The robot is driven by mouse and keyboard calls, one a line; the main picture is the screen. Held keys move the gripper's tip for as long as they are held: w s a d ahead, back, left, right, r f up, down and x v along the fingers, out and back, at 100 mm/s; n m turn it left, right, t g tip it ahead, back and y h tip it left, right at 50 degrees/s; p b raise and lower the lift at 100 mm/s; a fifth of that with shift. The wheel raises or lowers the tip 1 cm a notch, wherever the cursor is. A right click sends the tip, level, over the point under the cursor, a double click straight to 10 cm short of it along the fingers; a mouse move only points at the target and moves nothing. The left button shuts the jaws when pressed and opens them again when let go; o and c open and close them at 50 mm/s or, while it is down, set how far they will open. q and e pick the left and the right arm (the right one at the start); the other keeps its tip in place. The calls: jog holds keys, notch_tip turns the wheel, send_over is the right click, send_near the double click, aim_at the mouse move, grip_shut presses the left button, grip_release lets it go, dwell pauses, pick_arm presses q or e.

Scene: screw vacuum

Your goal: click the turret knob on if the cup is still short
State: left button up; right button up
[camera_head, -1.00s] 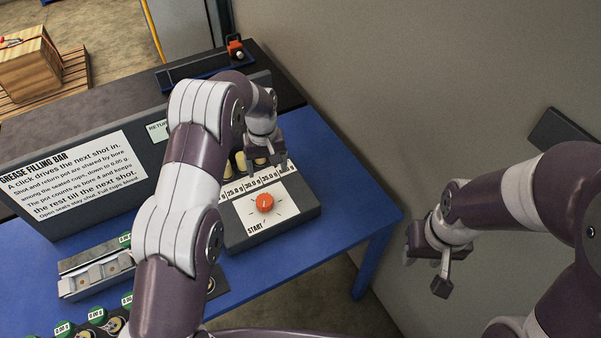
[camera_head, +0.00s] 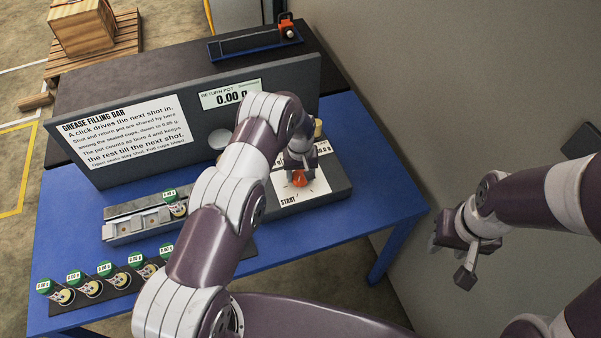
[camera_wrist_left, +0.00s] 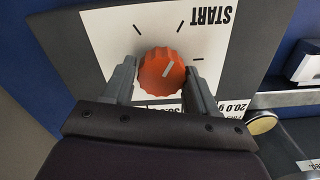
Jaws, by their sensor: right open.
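The orange turret knob (camera_head: 300,178) stands on the white START plate of the dark box. It also shows in the left wrist view (camera_wrist_left: 162,71), with a pale pointer line. My left gripper (camera_head: 299,165) is over the knob; in the left wrist view its open fingers (camera_wrist_left: 161,85) straddle the knob, with small gaps visible. One cup (camera_head: 176,209) with a green-topped readout sits at the right end of the grey seat block (camera_head: 125,229); its number is too small to read surely. My right gripper (camera_head: 458,252) is open and empty, off the table's right side.
The instruction panel (camera_head: 125,135) stands behind, with a return pot display (camera_head: 231,95) reading 0.00. Several more green-topped cups (camera_head: 89,287) stand in a front rack at left. A blue tray (camera_head: 254,44) with an orange device is at the back. A wall is at right.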

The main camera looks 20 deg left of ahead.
pick_arm(q)
jog(key=c, duration=0.5)
jog(key=shift+a, duration=0.1)
jog(key=shift+f+m+b, duration=0.15)
jog(key=shift+m+b, duration=0.35)
jog(key=shift+b, duration=0.2)
jog(key=m+b, duration=0.3)
jog(key=shift+w, duration=0.1)
jog(key=m+b, duration=0.3)
jog(key=shift+m, duration=0.3)
jog(key=shift+r+m+b, duration=0.15)
jog(key=shift+m+b, duration=0.35)
jog(key=shift+m, duration=0.5)
jog(key=shift+r+m+b, duration=0.1)
jog(key=shift+m+b, duration=0.4)
jog(key=shift+m, duration=0.5)
